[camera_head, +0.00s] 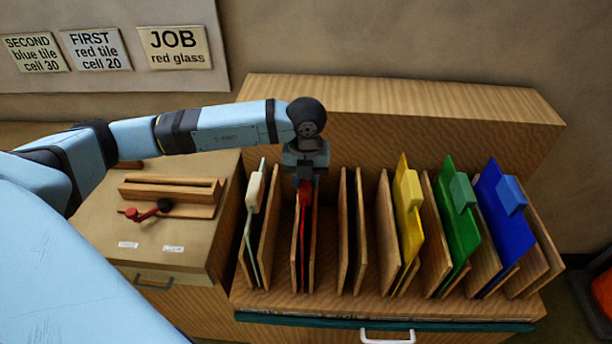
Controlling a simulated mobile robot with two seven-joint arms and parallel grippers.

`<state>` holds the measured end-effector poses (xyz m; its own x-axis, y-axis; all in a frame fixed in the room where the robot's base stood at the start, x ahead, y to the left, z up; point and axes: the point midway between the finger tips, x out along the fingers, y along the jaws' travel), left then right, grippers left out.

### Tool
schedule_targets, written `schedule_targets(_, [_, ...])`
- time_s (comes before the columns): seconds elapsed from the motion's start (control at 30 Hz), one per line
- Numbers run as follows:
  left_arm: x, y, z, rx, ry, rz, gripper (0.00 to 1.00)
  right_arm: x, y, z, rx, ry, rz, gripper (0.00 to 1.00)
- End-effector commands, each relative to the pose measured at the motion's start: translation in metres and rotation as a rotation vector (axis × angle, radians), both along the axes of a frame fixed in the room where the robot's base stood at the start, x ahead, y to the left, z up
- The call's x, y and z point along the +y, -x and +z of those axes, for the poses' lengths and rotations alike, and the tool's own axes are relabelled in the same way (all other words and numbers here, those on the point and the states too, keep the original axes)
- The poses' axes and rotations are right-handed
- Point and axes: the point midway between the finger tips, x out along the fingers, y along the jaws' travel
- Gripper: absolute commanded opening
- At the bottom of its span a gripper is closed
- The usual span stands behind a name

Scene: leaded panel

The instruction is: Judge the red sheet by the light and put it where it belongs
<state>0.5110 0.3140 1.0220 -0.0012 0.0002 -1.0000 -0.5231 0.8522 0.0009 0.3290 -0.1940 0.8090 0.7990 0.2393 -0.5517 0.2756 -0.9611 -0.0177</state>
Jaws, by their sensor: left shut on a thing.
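The red sheet (304,240) stands on edge, nearly upright, in the second slot from the left of the wooden rack (390,305), between two thin wooden dividers. I see it almost edge-on, so its face is hardly visible. My left gripper (305,182) comes down from above and is shut on the red tab at the sheet's top. A card on the wall reads "JOB red glass" (175,48). My right gripper is not in view.
A pale clear sheet (254,225) stands left of the red one; the slot to its right looks empty. Yellow (408,215), green (457,210) and blue (503,220) sheets stand further right. A slotted wooden stand (170,190) and a red-and-black tool (148,212) are on the left cabinet.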

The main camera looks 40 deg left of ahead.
Motion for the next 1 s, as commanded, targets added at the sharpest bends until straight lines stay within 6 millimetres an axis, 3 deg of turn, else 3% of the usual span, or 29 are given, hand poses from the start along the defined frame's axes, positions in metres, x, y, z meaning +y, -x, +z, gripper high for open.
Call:
schedule_targets(0.47, [-0.0004,-0.0009,-0.0026,-0.004,0.001,0.000,0.01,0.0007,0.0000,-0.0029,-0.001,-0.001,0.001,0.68])
schedule_targets(0.5, [-0.0004,-0.0009,-0.0026,-0.004,0.001,0.000,0.37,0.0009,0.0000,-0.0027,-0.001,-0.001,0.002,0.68])
schedule_targets(0.6, [-0.0003,-0.0008,-0.0030,-0.003,0.002,0.000,0.59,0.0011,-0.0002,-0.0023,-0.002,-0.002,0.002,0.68])
schedule_targets(0.87, [-0.0001,0.0004,-0.0057,0.002,0.000,0.000,0.59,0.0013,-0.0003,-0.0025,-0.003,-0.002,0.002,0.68])
schedule_targets(1.0, [-0.0004,-0.0004,0.0032,-0.001,0.002,-0.001,0.59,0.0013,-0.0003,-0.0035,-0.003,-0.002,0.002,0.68])
